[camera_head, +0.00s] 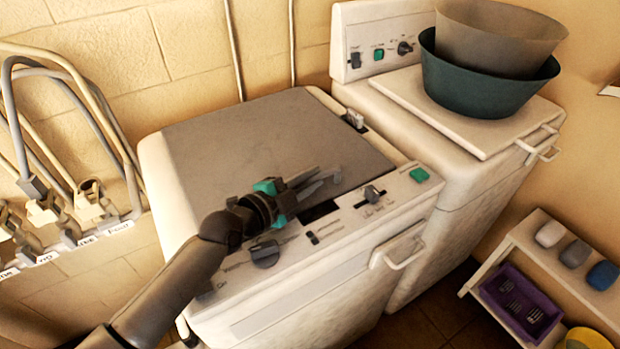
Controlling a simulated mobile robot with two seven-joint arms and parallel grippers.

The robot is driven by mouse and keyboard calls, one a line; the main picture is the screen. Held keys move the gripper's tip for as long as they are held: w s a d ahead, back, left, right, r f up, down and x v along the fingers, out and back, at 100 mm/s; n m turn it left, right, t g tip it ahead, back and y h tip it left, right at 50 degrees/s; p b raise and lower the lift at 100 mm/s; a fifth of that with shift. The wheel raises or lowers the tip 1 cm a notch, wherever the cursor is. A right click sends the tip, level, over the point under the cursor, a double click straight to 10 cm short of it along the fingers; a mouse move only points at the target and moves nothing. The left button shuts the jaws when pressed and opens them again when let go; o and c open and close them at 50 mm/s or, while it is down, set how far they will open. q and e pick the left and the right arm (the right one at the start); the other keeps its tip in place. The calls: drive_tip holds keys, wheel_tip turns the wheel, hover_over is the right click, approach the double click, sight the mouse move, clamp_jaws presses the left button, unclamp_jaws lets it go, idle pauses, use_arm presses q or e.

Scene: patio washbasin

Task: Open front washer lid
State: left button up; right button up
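The front washer (320,290) is a white top-loading machine with a flat grey lid (250,130). The lid lies down flat, closed over the top. My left arm comes in from the lower left. Its gripper (325,179) is over the lid's front edge, close to the control panel (340,222). The two fingers look spread apart with nothing between them. I cannot tell if they touch the lid. The gripper hides part of the lid's front edge. My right gripper is not in view.
A second white machine (450,190) stands behind to the right, with two stacked basins (485,85) on its lid. Pipes and taps (70,215) are along the left wall. A low shelf (515,235) with soaps and a purple basket (520,305) is at the lower right.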

use_arm(q)
clamp_jaws()
idle(0.8)
drive_tip(key=shift+w+r+p, duration=0.1)
drive_tip(key=shift+r+p, duration=0.4)
drive_tip(key=shift+r, duration=0.05)
drive_tip(key=w+a+r+n+g+p, duration=0.1)
drive_tip(key=w+a+r+n+p, duration=0.1)
drive_tip(key=r, duration=0.9)
drive_tip(key=w+a+r+n+g+p, duration=0.1)
drive_tip(key=w+a+r+n+p, duration=0.2)
drive_tip(key=r, duration=0.8)
drive_tip(key=shift+w+a+g+h+p, duration=0.5)
drive_tip(key=shift+w+p, duration=0.55)
drive_tip(key=shift+w, duration=0.65)
drive_tip(key=shift+a, duration=0.1)
